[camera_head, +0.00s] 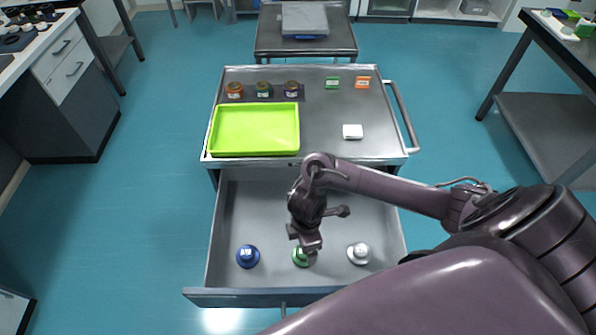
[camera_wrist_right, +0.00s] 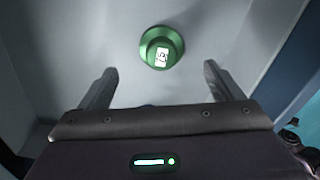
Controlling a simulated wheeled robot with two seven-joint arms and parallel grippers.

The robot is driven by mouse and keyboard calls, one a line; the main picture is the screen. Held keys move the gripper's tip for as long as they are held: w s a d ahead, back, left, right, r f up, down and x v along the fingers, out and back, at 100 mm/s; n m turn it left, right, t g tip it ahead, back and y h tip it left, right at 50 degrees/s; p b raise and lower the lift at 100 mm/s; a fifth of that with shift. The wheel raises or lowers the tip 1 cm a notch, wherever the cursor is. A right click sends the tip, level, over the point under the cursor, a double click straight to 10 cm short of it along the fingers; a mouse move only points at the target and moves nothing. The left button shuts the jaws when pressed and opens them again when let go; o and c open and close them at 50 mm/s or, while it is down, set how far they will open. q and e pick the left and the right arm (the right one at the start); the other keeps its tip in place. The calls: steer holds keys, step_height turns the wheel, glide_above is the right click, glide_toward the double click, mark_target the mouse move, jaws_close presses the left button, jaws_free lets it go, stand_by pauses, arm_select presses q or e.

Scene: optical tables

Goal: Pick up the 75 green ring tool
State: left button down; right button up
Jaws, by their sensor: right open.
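The green ring tool (camera_head: 301,257) is in the open drawer, between two similar tools, partly hidden by my right gripper in the head view. In the right wrist view the green ring tool (camera_wrist_right: 161,47) shows a white label that looks like "75", turned sideways. My right gripper (camera_head: 308,245) is over the drawer, pointing down. In the wrist view its two fingers (camera_wrist_right: 157,85) are apart and empty, with the tool beyond the fingertips and roughly centred between them. My left gripper is not in view.
A blue ring tool (camera_head: 248,257) is left of the green one and a silver one (camera_head: 359,253) right, in the drawer (camera_head: 235,205).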

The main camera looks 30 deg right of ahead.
mark_target(299, 260)
step_height(299, 260, down, 8)
steer(key=shift+a+r+b, duration=0.1)
steer(key=shift+b, duration=0.45)
steer(key=shift+s, duration=0.1)
steer(key=shift+c, duration=0.3)
steer(key=c, duration=1)
steer(key=shift+c, duration=0.2)
steer(key=shift+r, duration=0.2)
